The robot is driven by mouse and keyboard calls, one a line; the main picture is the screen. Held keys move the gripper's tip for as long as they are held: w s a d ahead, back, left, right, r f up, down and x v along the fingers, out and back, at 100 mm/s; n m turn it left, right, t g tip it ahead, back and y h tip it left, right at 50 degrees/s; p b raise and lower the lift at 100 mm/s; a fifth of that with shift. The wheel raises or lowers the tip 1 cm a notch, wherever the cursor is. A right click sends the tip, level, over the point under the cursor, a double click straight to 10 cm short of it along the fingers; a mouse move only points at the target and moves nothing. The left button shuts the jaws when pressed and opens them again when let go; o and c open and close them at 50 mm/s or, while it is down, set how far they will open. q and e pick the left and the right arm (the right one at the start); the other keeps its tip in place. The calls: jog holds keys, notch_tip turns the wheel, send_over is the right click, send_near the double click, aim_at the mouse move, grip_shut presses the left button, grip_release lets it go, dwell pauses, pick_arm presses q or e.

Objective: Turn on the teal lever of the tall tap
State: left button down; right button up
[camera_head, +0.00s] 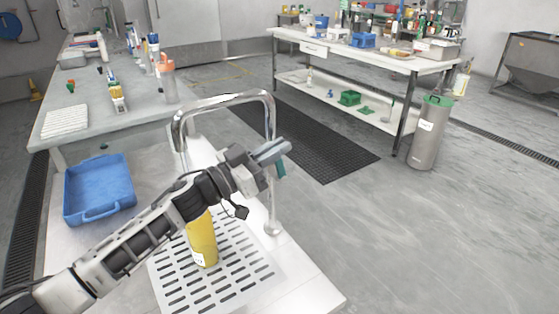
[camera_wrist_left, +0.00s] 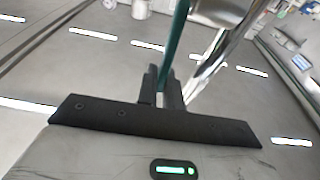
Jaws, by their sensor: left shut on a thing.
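The tall chrome tap (camera_head: 225,98) arches over the slotted drain plate, and its upright stands on the right side of the counter. My left gripper (camera_head: 270,153) is at the tap's upright, partway up, shut on the teal lever (camera_head: 281,168). In the left wrist view the teal lever (camera_wrist_left: 176,45) runs up from between the fingers (camera_wrist_left: 162,92), with the chrome pipe (camera_wrist_left: 210,65) just right of it. My forearm and gripper hide part of the tap's upright and spout side. My right gripper is not in view.
A yellow cylinder (camera_head: 203,240) stands on the slotted drain plate (camera_head: 178,297) under my left arm. A blue tray (camera_head: 98,188) lies left on the counter. Behind are a workbench (camera_head: 330,52) with several items and a steel bin (camera_head: 428,140). The floor right of the counter is clear.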

pick_arm(q)
jog(key=c, duration=1.5)
grip_release()
jog(key=shift+c, duration=0.2)
jog(key=shift+s+a+f, duration=0.1)
jog(key=shift+s+a, duration=0.05)
jog(key=shift+a, duration=0.1)
jog(key=v, duration=0.7)
